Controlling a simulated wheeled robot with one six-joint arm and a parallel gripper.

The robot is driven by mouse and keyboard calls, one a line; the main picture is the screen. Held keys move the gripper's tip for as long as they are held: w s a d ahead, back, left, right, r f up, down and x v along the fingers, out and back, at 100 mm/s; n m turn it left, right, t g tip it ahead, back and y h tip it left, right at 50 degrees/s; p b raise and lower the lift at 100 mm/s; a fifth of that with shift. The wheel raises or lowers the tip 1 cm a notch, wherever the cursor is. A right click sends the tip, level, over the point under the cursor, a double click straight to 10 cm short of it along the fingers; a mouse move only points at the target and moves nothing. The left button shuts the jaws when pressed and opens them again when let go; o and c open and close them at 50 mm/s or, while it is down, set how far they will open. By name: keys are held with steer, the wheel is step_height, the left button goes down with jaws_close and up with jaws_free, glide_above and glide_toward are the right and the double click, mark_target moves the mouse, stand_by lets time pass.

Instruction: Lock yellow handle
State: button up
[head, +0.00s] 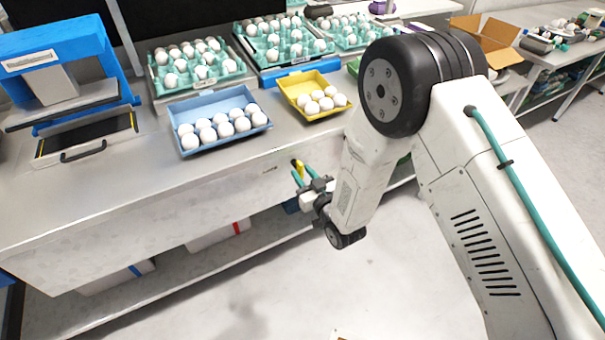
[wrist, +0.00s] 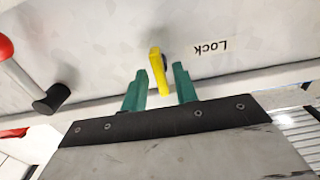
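The yellow handle (wrist: 157,72) is on the pale front panel of the counter, beside the printed word "Lock" (wrist: 210,47). In the wrist view it stands roughly upright with a slight tilt. My gripper (wrist: 160,83) has its two green fingers apart, one on each side of the handle's lower end. A gap shows between each finger and the handle. In the head view my gripper (head: 298,177) is at the counter front, and the yellow handle (head: 299,168) shows at the fingertips, partly hidden.
A black-ended knob (wrist: 52,99) and a red part (wrist: 5,47) are left of the handle in the wrist view. On the counter above stand a blue tray (head: 187,104) and a yellow tray (head: 290,84) of eggs. The floor in front is clear.

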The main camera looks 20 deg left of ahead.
steer(key=c, duration=0.5)
steer(key=m, duration=0.4)
steer(key=shift+m, duration=0.5)
steer(key=m, duration=0.2)
steer(key=shift+m, duration=1.4)
